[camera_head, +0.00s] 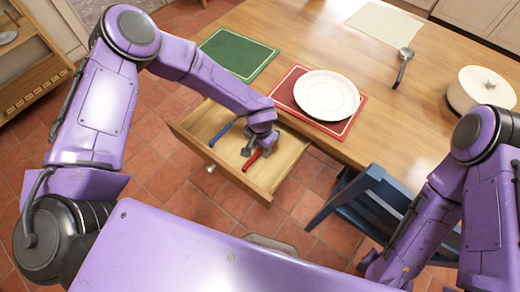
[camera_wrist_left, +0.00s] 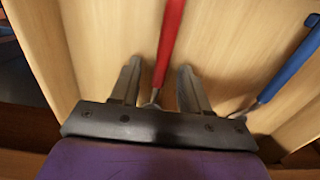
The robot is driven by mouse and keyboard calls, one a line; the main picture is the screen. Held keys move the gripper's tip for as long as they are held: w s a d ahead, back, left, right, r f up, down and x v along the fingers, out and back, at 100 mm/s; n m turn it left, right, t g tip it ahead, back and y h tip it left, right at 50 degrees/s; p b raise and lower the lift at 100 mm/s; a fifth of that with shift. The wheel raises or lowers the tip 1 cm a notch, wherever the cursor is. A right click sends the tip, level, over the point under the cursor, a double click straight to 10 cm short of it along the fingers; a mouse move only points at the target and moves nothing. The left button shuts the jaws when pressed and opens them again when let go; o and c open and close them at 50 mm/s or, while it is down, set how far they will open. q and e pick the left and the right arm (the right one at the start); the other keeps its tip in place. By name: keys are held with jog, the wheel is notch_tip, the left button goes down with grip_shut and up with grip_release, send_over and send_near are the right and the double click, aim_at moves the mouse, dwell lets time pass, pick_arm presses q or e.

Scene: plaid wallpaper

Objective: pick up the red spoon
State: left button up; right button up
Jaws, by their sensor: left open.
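The red spoon (camera_head: 253,159) lies in the open wooden drawer (camera_head: 282,165), its red handle showing in the head view. My left gripper (camera_head: 247,146) is inside the drawer area, pointing down at it. In the left wrist view, the red spoon (camera_wrist_left: 168,45) runs lengthwise between the two fingers of my open left gripper (camera_wrist_left: 158,88). There is a gap on both sides of the handle. The spoon's far end is cut off by the frame and its near end passes under the gripper body. My right gripper is out of view.
A blue-handled utensil (camera_head: 221,133) lies in the same drawer, to the right in the wrist view (camera_wrist_left: 290,65). On the table above stand a white plate (camera_head: 327,95) on a red mat, a green mat (camera_head: 238,54), a ladle (camera_head: 404,67) and a white pot (camera_head: 482,90). A blue chair (camera_head: 372,208) stands right of the drawer.

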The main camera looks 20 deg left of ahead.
pick_arm(q)
grip_shut()
